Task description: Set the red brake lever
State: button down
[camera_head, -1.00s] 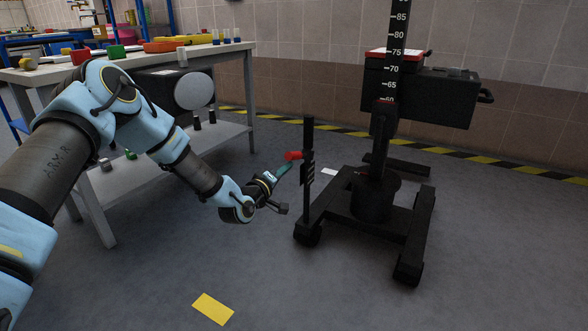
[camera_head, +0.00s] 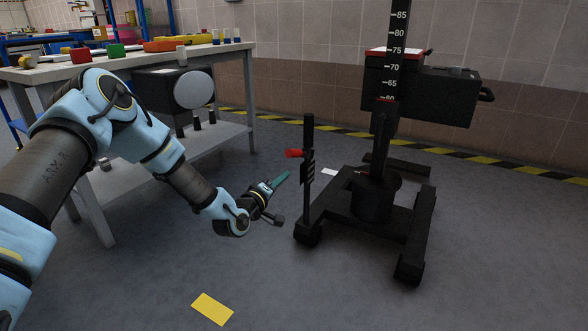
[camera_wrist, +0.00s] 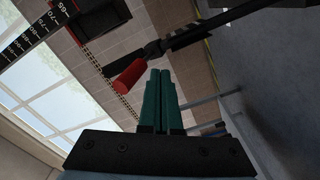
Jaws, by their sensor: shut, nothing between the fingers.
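The red brake lever (camera_head: 294,153) sticks out to the left from a black upright post at the front left of the black jack (camera_head: 372,203). In the wrist view the red lever (camera_wrist: 130,75) is a short red cylinder just left of and beyond the fingertips. My gripper (camera_head: 283,177) has green fingers, shut with nothing between them. It is below and slightly left of the lever, with a visible gap in the head view. In the wrist view the closed fingertips (camera_wrist: 161,72) lie beside the lever, apart from it as far as I can tell.
A grey workbench (camera_head: 110,72) with coloured blocks and a lower shelf stands at the left. The jack's column carries a scale (camera_head: 393,60) and a dark box (camera_head: 440,97). A yellow card (camera_head: 212,309) lies on the floor.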

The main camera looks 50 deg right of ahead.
jog(key=shift+p+v, duration=0.7)
jog(key=shift+v, duration=2.2)
jog(key=w+a+r+m+y+p, duration=0.1)
jog(key=w+a+r+m+y, duration=0.1)
jog(key=w+a+y, duration=0.8)
jog(key=w+a+r+t+y+p, duration=0.1)
jog(key=w+a+r, duration=0.1)
jog(key=a, duration=0.8)
jog(key=w+a+r+y, duration=0.1)
jog(key=a+r, duration=0.1)
jog(key=a, duration=0.9)
jog(key=s+a+r+n+g+y, duration=0.1)
jog(key=s+a+r+y, duration=0.15)
jog(key=s+a, duration=0.4)
jog(key=s+a+r+n+g+y+p, duration=0.1)
jog(key=s+a+r+n+g, duration=0.2)
jog(key=a, duration=0.6)
jog(key=s+a+r+y, duration=0.2)
jog(key=s+a+r, duration=0.2)
jog(key=a, duration=0.3)
notch_tip(320, 180, up, 38)
jog(key=p, duration=3.8)
jog(key=shift+s+a+f, duration=0.15)
jog(key=shift+s+a, duration=0.1)
jog(key=shift+a, duration=0.05)
